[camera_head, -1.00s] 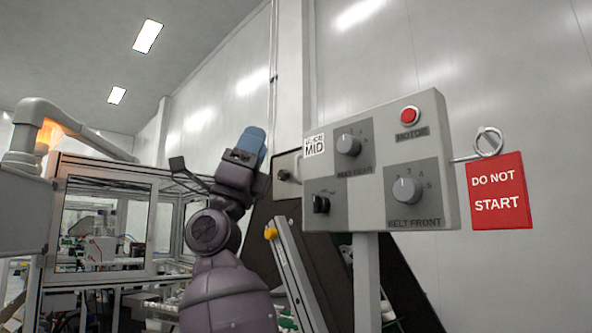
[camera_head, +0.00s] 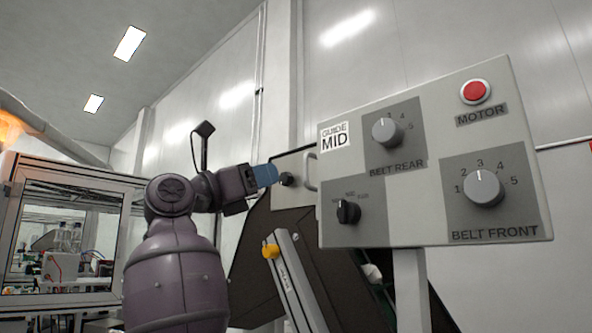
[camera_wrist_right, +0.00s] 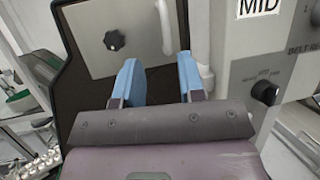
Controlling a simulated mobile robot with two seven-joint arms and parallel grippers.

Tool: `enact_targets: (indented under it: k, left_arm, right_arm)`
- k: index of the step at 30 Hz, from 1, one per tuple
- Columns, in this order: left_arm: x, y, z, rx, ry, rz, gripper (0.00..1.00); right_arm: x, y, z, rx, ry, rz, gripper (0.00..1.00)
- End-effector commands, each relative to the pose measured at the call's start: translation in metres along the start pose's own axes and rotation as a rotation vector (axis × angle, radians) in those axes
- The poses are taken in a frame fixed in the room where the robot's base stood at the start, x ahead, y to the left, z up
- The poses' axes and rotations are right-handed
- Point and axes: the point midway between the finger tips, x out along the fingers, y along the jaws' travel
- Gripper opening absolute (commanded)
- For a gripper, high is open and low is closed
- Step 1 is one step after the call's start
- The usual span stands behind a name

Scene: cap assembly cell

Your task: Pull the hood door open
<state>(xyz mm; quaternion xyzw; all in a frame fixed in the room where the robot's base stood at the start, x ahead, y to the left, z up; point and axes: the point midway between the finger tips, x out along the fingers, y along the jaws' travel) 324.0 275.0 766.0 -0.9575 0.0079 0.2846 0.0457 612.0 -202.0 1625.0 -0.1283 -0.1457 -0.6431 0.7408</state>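The hood door appears to be the light grey panel (camera_head: 292,195) with a black knob (camera_head: 287,180) and a pale bar handle (camera_head: 311,172). It looks shut against the dark hood. In the right wrist view the door (camera_wrist_right: 90,22), its knob (camera_wrist_right: 114,40) and the handle (camera_wrist_right: 166,28) show ahead of the fingers. My right gripper (camera_head: 270,175) points right towards the door, its blue fingers overlapping the knob's left side. In the wrist view the right gripper (camera_wrist_right: 159,80) is open and empty, with the handle beyond the gap. My left gripper is out of view.
A control box (camera_head: 440,160) with dials and a red motor button (camera_head: 475,91) stands close on the right, on a post (camera_head: 409,285). A slanted rail (camera_head: 293,280) with a yellow knob (camera_head: 270,251) is below the door. A glazed cabinet (camera_head: 75,180) stands left.

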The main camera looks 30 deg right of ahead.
Motion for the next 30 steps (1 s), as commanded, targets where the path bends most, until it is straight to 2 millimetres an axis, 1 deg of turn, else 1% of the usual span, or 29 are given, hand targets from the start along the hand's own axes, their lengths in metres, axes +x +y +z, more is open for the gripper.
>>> enact_targets:
  k: [5,8,12,18,21,24,30]
  left_arm:
    - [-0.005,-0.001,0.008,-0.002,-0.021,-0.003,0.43]
    - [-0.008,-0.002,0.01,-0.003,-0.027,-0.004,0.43]
    - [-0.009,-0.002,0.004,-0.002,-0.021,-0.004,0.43]
    - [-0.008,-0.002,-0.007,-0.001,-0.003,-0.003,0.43]
    - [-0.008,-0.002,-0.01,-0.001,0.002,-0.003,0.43]
    - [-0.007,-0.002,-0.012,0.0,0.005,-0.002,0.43]
    - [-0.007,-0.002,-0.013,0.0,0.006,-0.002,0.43]
  right_arm:
    - [0.02,-0.001,0.002,0.001,-0.001,-0.004,0.36]
    - [0.036,-0.002,0.002,0.001,-0.001,-0.005,0.36]
    - [0.061,-0.002,0.002,0.0,-0.002,-0.005,0.36]
    - [0.089,-0.001,0.002,0.0,-0.003,-0.003,0.36]
    - [0.099,-0.001,0.001,-0.001,-0.002,-0.003,0.36]
    - [0.103,0.0,0.001,-0.001,-0.002,-0.002,0.36]
    - [0.106,0.0,0.0,-0.001,-0.002,0.0,0.36]
